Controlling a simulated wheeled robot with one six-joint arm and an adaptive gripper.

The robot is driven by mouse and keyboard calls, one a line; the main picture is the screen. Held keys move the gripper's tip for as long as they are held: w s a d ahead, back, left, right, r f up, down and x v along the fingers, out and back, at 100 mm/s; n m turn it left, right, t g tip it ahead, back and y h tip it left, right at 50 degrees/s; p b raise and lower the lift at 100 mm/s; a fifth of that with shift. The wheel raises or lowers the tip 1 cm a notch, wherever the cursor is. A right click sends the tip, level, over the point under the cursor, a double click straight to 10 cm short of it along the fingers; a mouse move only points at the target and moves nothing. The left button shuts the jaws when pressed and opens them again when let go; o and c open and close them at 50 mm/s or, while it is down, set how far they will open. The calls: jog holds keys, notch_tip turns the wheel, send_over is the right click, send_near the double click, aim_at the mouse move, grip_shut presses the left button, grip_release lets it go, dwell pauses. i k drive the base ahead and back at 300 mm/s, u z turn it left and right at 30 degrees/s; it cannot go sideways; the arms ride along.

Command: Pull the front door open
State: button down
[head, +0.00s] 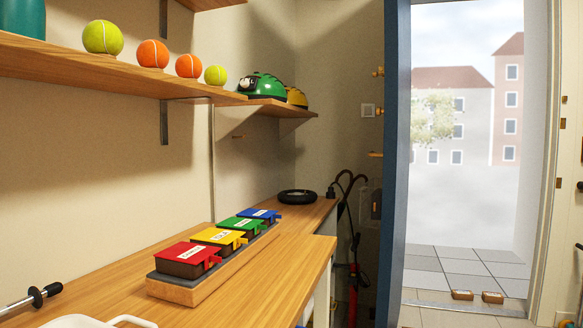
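The front door (395,150) is a tall blue panel, seen almost edge-on at the left side of the doorway. The doorway stands open, with paving and buildings visible through it. Small brass fittings, among them a lever-like piece (375,154), stick out just left of the blue edge. I cannot tell which one is the handle. Brass plates (562,100) sit on the right door frame. My gripper is not in view.
A wooden counter (285,290) runs along the left, holding a rack of coloured boxes (205,247) and a black ring (297,197). A shelf above holds balls (152,54). A red pump-like item (353,280) stands beyond the counter.

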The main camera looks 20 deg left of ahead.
aim_at(391, 200)
jog(key=u, duration=0.35)
jog(key=i, duration=1.65)
